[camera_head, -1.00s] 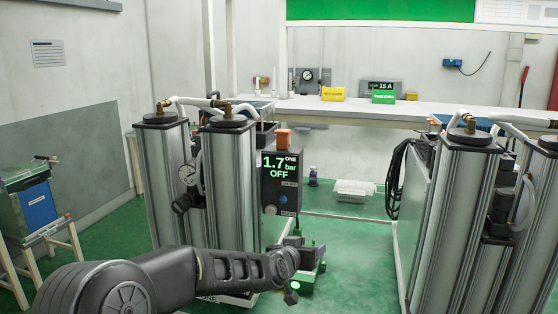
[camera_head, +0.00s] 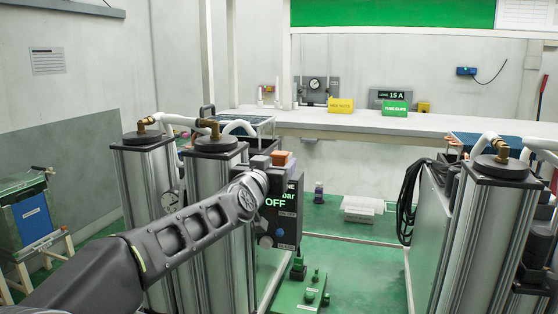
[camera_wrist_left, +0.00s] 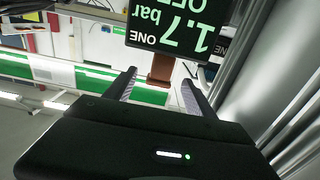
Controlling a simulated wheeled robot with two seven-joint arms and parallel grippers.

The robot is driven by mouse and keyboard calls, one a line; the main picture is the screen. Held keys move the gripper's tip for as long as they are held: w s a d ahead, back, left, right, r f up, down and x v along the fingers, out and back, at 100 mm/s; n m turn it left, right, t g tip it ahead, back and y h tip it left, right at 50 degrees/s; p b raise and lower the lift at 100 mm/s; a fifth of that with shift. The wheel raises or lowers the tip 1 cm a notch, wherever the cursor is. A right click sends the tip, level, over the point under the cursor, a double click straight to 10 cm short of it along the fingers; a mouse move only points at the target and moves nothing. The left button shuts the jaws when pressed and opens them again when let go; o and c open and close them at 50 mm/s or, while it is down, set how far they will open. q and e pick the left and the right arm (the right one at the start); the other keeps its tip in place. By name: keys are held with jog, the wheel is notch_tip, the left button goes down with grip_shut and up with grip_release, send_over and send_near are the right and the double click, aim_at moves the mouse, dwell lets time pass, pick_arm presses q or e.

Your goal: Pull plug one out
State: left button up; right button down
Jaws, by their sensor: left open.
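The plug (camera_head: 282,158) is an orange-brown block on top of the dark control box (camera_head: 288,215) marked ONE on the left column unit. The box display reads OFF, its upper part covered by my arm. My left gripper (camera_head: 268,162) is beside the plug at its height, just left of it in the head view. In the left wrist view the picture is upside down; the brown plug (camera_wrist_left: 160,68) shows between and beyond the two open fingers (camera_wrist_left: 158,88). I cannot tell whether they touch it. My right gripper is not in view.
Tall metal columns (camera_head: 222,230) stand close to my left arm, with hoses on top. A second column unit (camera_head: 485,235) stands at right. A long bench (camera_head: 350,121) runs along the back. Green floor lies between the units, with a green fixture (camera_head: 303,291) on it.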

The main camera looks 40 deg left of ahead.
aim_at(284, 154)
pick_arm(q)
jog(key=shift+s+d+r, duration=0.1)
jog(key=shift+s+r, duration=0.1)
jog(key=shift+s, duration=0.1)
jog(key=shift+p+x, duration=0.65)
jog(key=shift+x, duration=3.4)
jog(key=shift+f, duration=0.1)
jog(key=shift+c, duration=0.5)
grip_shut()
